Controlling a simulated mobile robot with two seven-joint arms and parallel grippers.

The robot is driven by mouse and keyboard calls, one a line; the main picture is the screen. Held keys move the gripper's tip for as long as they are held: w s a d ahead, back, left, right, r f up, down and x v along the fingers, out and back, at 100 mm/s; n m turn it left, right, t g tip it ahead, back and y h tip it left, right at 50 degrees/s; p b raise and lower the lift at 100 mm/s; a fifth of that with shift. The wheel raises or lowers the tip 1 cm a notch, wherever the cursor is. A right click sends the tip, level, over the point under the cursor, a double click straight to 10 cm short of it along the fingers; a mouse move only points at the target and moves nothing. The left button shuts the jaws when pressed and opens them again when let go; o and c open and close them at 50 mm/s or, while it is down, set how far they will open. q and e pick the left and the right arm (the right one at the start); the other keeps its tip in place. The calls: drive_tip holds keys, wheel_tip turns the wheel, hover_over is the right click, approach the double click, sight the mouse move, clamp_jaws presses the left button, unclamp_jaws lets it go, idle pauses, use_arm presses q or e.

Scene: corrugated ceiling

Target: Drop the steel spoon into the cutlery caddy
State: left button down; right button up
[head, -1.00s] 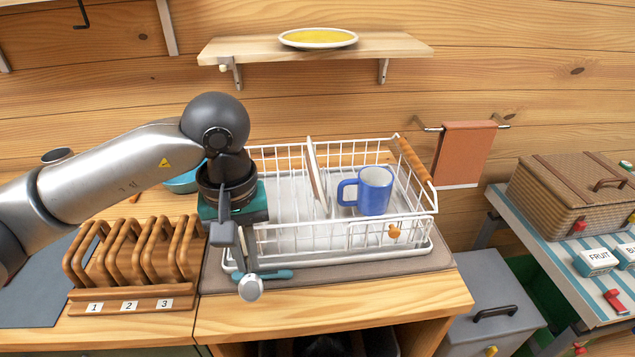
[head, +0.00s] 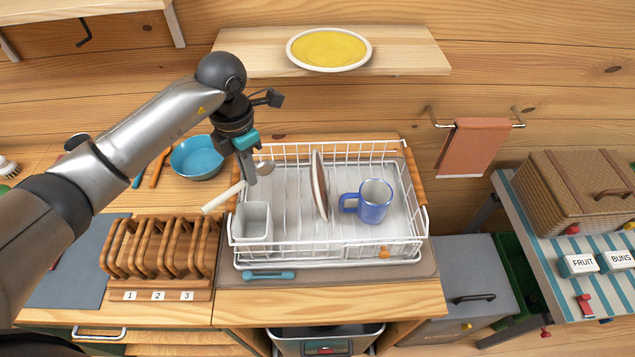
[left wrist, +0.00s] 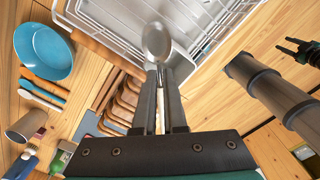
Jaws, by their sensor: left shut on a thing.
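My left gripper (head: 248,172) is shut on the steel spoon, above the left side of the dish rack. The spoon's bowl (head: 265,168) shows just right of the fingers and its pale handle (head: 220,199) slants down to the left. In the left wrist view the spoon's bowl (left wrist: 157,40) sticks out past the shut fingers (left wrist: 160,75). The cutlery caddy (head: 252,221), a pale square cup, stands in the rack's front left corner, below and apart from the spoon. A dark two-pronged gripper (left wrist: 299,50), seemingly my right, shows open at the left wrist view's right edge.
The white wire rack (head: 330,243) also holds an upright plate (head: 319,186) and a blue mug (head: 371,203). A blue bowl (head: 196,158) lies behind left. A wooden slotted holder (head: 160,248) stands left of the rack. A shelf (head: 410,55) hangs above.

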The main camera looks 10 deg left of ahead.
use_arm(q)
drive_tip(key=shift+n, duration=0.3)
drive_tip(key=shift+a+f, duration=0.1)
drive_tip(key=shift+f, duration=0.05)
wheel_tip(320, 180, down, 6)
drive_tip(key=b, duration=0.4)
drive_tip(key=shift+r, duration=0.2)
drive_tip(key=c, duration=0.9)
unclamp_jaws()
